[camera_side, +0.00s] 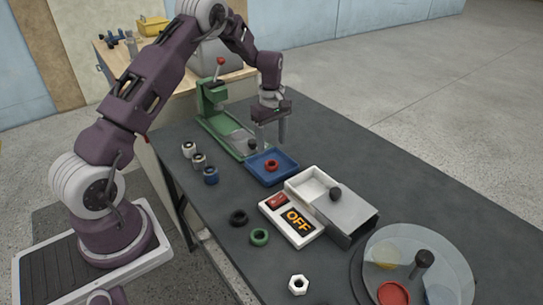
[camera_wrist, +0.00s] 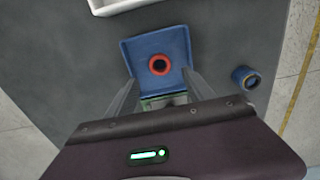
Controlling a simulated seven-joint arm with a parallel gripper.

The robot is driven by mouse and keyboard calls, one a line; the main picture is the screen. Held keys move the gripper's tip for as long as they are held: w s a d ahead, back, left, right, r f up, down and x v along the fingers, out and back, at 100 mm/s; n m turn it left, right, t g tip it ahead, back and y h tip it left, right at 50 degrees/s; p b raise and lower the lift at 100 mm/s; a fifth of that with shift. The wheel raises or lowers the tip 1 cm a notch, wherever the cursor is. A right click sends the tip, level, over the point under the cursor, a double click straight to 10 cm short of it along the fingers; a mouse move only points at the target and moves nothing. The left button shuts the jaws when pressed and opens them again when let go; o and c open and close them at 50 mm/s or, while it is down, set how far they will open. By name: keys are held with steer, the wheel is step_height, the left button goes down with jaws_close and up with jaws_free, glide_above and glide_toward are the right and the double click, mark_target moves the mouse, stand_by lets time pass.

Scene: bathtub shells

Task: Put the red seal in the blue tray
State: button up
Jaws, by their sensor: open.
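The red seal (camera_side: 271,165) is a small ring lying inside the blue tray (camera_side: 289,158), near its middle. In the wrist view the red seal (camera_wrist: 160,65) lies flat on the floor of the blue tray (camera_wrist: 136,47), with a dark hole at its centre. My gripper (camera_side: 271,143) is above the tray's back edge in the side view, fingers pointing down. In the wrist view my gripper (camera_wrist: 157,80) has its fingers spread apart on either side of the tray's near end. Nothing is between the fingers, and the seal is clear of them.
A green press (camera_side: 222,125) stands behind the tray. Several small cylinders (camera_side: 199,161) are at left. A black ring (camera_side: 238,217), green ring (camera_side: 259,237) and white nut (camera_side: 298,284) lie in front. An OFF switch box (camera_side: 278,202), sliding-lid box (camera_side: 345,208) and round turntable (camera_side: 446,262) stand to the right.

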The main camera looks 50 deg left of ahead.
steer(key=s+d+r+m+t, duration=0.1)
steer(key=s+d+r+m, duration=0.15)
steer(key=r, duration=0.45)
steer(key=s+d+r+m, duration=0.1)
steer(key=d+r, duration=0.2)
steer(key=r, duration=0.5)
steer(key=s+d+r+m+t, duration=0.2)
steer(key=s+d+r+m, duration=0.3)
steer(key=s+d+r, duration=0.35)
steer(key=s+d+m+t, duration=0.1)
steer(key=s+m, duration=0.3)
steer(key=s, duration=0.5)
steer(key=s+d+m+t, duration=0.1)
steer(key=s+d+m, duration=0.3)
steer(key=s, duration=0.6)
steer(key=shift+s+d+r+m+t, duration=0.2)
steer(key=shift+d+r+m+t, duration=0.1)
steer(key=shift+m, duration=0.45)
